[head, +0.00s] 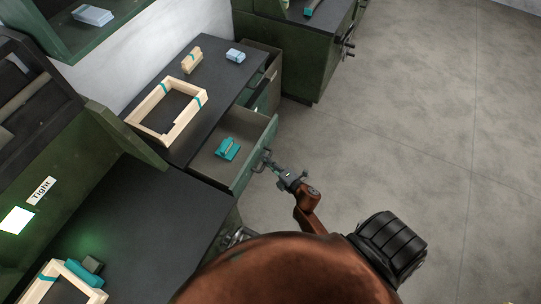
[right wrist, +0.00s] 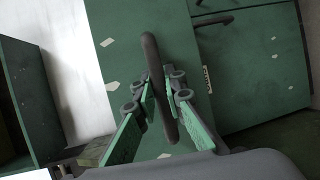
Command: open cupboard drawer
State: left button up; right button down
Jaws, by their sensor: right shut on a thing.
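The cupboard drawer (head: 245,158) is green and stands pulled out from under the dark worktop in the head view. A teal item (head: 227,148) lies inside it. The drawer's dark bar handle (head: 262,162) is on its front. My right gripper (head: 274,168) is at this handle, its arm coming from the lower right. In the right wrist view the two green-padded fingers (right wrist: 162,98) are closed around the handle (right wrist: 158,85), with the green drawer front (right wrist: 130,50) behind. My left gripper does not show.
A wooden frame (head: 201,100) with teal corners, a small wooden piece (head: 191,60) and a light blue block (head: 235,55) are on the dark worktop (head: 222,75). Another open drawer (head: 270,80) is behind. A green cabinet (head: 310,60) stands farther back. The grey floor at right is clear.

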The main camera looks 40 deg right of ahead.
jog(key=shift+s+d, duration=0.1)
jog(key=shift+s, duration=0.2)
jog(key=c, duration=2)
grip_release()
jog(key=shift+o, duration=0.2)
jog(key=shift+d, duration=0.1)
jog(key=s+r, duration=0.2)
jog(key=s, duration=1)
jog(key=shift+d, duration=0.4)
